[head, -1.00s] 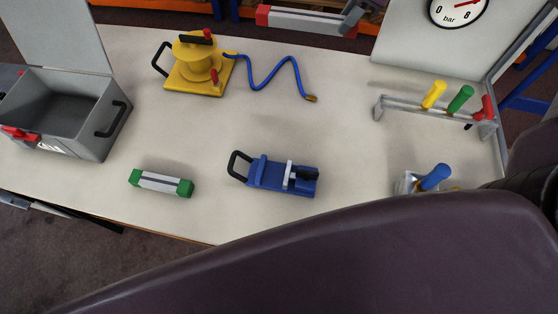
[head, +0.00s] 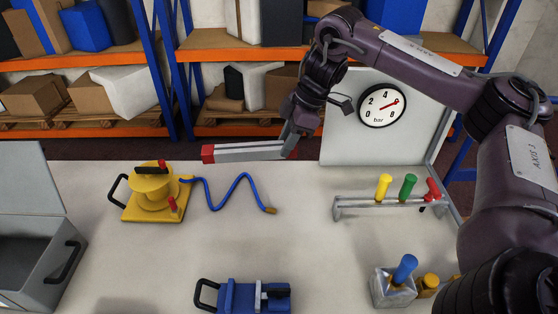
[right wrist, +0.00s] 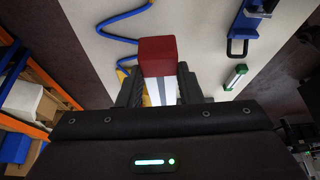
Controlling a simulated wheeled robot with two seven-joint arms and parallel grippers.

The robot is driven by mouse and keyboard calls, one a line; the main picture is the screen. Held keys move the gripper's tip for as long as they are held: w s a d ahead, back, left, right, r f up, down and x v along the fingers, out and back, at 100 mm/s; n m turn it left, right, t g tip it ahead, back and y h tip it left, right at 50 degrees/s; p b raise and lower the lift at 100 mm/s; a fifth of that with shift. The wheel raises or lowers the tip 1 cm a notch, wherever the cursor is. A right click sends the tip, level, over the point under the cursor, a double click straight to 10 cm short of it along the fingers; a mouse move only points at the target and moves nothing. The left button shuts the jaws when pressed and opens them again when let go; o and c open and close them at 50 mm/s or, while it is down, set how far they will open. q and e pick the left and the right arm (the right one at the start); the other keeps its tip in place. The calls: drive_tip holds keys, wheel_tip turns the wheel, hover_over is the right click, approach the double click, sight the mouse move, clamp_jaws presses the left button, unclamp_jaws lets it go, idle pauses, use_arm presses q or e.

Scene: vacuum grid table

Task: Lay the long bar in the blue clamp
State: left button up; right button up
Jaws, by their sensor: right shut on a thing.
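The long bar is pale grey with red ends (head: 240,151). My right gripper (head: 291,142) is shut on it near its right end and holds it up in the air, behind the yellow reel and blue hose. In the right wrist view the bar's red end (right wrist: 157,55) sticks out beyond the fingers. The blue clamp (head: 240,297) lies on the table at the bottom of the head view, partly cut off; it also shows in the right wrist view (right wrist: 246,24). The bar is well apart from the clamp. My left gripper is out of view.
On the table (head: 290,245) are a yellow reel (head: 152,188) with a blue hose (head: 238,190), a grey box (head: 38,265), a rack with coloured handles (head: 390,205) and a blue-handled block (head: 393,288). A gauge panel (head: 345,135) stands behind. A green-ended bar (right wrist: 235,77) shows.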

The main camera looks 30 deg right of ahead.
drive_tip(key=s+a+f+n+g+p, duration=0.2)
drive_tip(key=s+a+f+n+g, duration=0.1)
drive_tip(key=a+f+n, duration=0.4)
drive_tip(key=s+a+f+n+g+h+p, duration=0.1)
drive_tip(key=s+a+f+n, duration=0.4)
drive_tip(key=a+n, duration=0.5)
drive_tip(key=shift+s+a+f+g+h+p, duration=0.35)
drive_tip(key=shift+f+g+p, duration=0.2)
drive_tip(key=shift+f+g, duration=0.45)
drive_tip(key=shift+d+r, duration=0.1)
drive_tip(key=shift+f+b, duration=1.15)
drive_tip(key=shift+f, duration=0.85)
drive_tip(key=shift+f, duration=0.25)
drive_tip(key=shift+f+b, duration=1.3)
drive_tip(key=shift+f, duration=0.65)
